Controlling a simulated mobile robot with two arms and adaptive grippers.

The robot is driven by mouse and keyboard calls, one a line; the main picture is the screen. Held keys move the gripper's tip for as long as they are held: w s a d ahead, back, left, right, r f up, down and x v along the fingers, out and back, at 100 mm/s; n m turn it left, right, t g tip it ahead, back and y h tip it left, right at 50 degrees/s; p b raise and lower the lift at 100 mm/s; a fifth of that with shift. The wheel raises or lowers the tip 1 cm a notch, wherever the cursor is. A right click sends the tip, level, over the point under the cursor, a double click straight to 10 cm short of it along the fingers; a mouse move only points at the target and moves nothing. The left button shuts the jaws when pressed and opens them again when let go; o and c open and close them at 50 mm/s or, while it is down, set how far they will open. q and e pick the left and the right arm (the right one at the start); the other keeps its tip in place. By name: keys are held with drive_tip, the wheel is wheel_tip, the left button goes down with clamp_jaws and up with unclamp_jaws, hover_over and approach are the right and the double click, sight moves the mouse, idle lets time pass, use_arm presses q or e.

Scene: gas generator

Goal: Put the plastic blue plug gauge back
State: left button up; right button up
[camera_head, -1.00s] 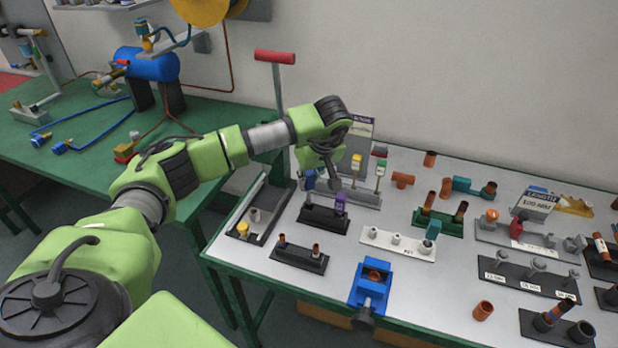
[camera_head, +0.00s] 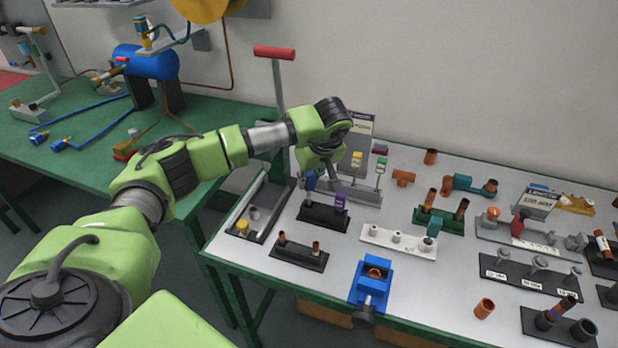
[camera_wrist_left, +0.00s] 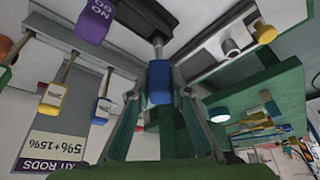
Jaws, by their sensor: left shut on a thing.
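The blue plug gauge (camera_head: 310,181) stands upright at the left end of a black holder (camera_head: 322,216) on the white-topped table. It also shows in the left wrist view (camera_wrist_left: 160,80), between my fingers, with its grey stem reaching toward the holder. Whether the stem is fully seated I cannot tell. My left gripper (camera_head: 322,181) is shut on the blue plug gauge, reaching over the holder from the left. A purple plug gauge (camera_head: 341,201), marked "NO GO" in the wrist view (camera_wrist_left: 95,18), stands at the holder's right end. My right gripper is not in view.
A stand with yellow and green gauges (camera_head: 357,160) is just behind. A black tray with a yellow-capped part (camera_head: 242,226) lies to the left. A white gauge holder (camera_head: 398,240), a black holder (camera_head: 299,254) and a blue vise (camera_head: 371,284) are in front.

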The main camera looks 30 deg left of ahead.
sight(310, 189)
use_arm(q)
drive_tip(key=shift+f+b, duration=0.3)
drive_tip(key=shift+f, duration=0.3)
drive_tip(key=shift+f+b, duration=1.1)
drive_tip(key=shift+f, duration=0.5)
drive_tip(key=o, duration=1.1)
drive_tip(key=shift+r, duration=0.1)
drive_tip(key=v, duration=1.2)
